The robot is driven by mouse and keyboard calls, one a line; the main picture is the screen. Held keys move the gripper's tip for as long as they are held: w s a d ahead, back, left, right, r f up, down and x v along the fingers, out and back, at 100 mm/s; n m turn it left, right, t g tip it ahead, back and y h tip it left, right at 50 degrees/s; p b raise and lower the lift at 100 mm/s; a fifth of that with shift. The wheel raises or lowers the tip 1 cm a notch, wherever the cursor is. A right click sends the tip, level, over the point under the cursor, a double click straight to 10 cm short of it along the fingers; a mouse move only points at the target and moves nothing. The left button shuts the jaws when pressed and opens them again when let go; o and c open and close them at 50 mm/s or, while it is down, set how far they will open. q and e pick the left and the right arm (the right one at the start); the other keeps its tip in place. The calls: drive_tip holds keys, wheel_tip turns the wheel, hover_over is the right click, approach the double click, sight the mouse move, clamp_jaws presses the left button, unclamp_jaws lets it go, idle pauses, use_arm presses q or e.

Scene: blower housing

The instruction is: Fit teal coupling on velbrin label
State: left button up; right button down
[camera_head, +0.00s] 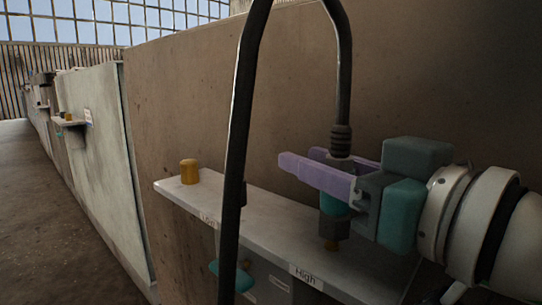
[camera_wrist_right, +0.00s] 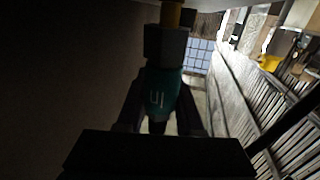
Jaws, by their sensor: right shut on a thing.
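My right gripper (camera_head: 298,157), with lilac fingers, is shut around a teal coupling (camera_head: 334,206) at the lower end of a black hose (camera_head: 342,80). The coupling is upright above the shelf. In the right wrist view the teal coupling (camera_wrist_right: 160,95) has a pale mark, with a grey collar (camera_wrist_right: 165,45) and brass piece (camera_wrist_right: 171,14) beyond. A "High" label (camera_head: 306,277) is on the shelf edge. Another label (camera_head: 209,219) is partly hidden and unreadable. My left gripper is out of view.
A brass stub (camera_head: 189,172) stands at the pale shelf's (camera_head: 262,212) left end. A thick black hose (camera_head: 240,130) crosses the foreground. Another teal part (camera_head: 242,281) sits low behind it. A brown wall (camera_head: 200,90) backs the shelf. Open floor (camera_head: 50,220) lies left.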

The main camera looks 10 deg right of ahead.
drive_tip(key=shift+f+b, duration=0.35)
drive_tip(key=shift+f, duration=0.4)
drive_tip(key=shift+c, duration=2.3)
unclamp_jaws()
drive_tip(key=shift+s, duration=0.1)
drive_tip(key=shift+s+d, duration=0.15)
drive_tip(key=shift+s, duration=0.05)
drive_tip(key=p+v, duration=0.2)
drive_tip(key=v, duration=0.6)
drive_tip(key=shift+s+d, duration=0.25)
drive_tip(key=shift+s, duration=0.35)
drive_tip(key=shift+r+p, duration=0.1)
drive_tip(key=shift+p, duration=0.25)
